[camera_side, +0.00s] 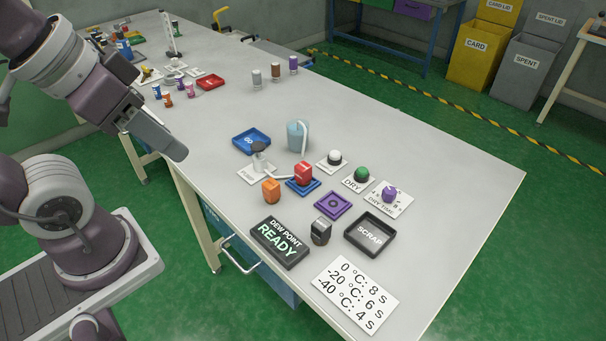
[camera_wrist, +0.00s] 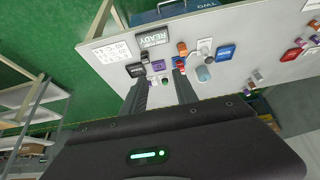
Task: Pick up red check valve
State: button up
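The red check valve (camera_side: 304,173) stands on a blue square pad (camera_side: 291,186) in the middle of the table. In the wrist view it shows small and red (camera_wrist: 179,62), just beyond the tip of the right finger, which partly overlaps its pad. My gripper (camera_side: 177,150) is up in the air off the table's left edge in the side view, well away from the valve. In the wrist view its two fingers (camera_wrist: 158,80) are spread apart with nothing between them.
A black scrap tray (camera_side: 349,240), a dark block (camera_side: 321,231) and the READY display (camera_side: 279,243) lie nearer the front.

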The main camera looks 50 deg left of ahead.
jog(key=o, duration=0.4)
jog(key=n+g, duration=0.6)
jog(key=n, duration=1.2)
send_over(303, 165)
jog(key=f, duration=2.4)
jog(key=shift+s+d+f, duration=0.1)
jog(key=shift+d+f, duration=0.15)
jog(key=shift+f, duration=0.15)
jog(key=f, duration=0.7)
jog(key=shift+a, duration=0.2)
